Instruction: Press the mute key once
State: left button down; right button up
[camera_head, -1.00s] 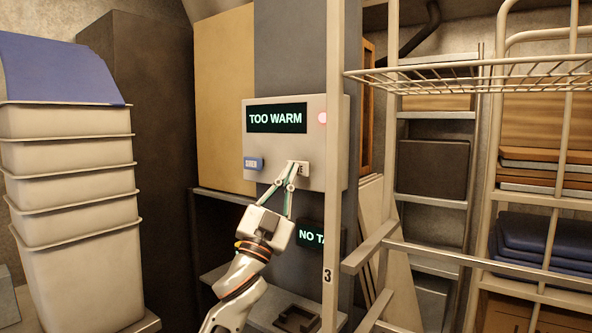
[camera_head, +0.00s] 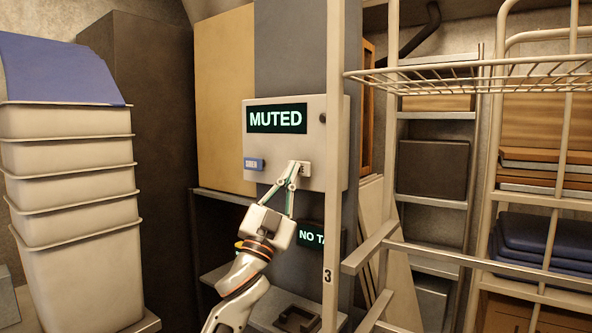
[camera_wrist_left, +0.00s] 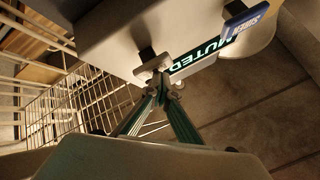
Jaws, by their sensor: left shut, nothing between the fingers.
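The control panel (camera_head: 280,132) is a pale box on a grey column. A blue key (camera_head: 254,164) sits at the lower left. My left gripper (camera_head: 294,165) is shut and empty, its tips at the pale key. The wrist view shows the tips (camera_wrist_left: 170,85) at or against the pale key (camera_wrist_left: 153,68); exact contact is hard to tell. My right gripper is out of view.
A second screen (camera_head: 310,236) reading "NO TA..." is partly hidden behind a pale post (camera_head: 335,200). A wire rack (camera_head: 470,75) and metal rails stand at the right. Stacked pale bins (camera_head: 70,170) stand at the left. A dark tray (camera_head: 298,318) lies below the panel.

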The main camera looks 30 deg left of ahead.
pick_arm(q)
jog(key=shift+s, duration=0.1)
jog(key=shift+s+p, duration=0.4)
jog(key=shift+s, duration=0.4)
jog(key=shift+a, duration=0.1)
jog(key=s+p, duration=0.1)
jog(key=s, duration=0.4)
jog(key=shift+a+p, duration=0.2)
jog(key=shift+p, duration=0.2)
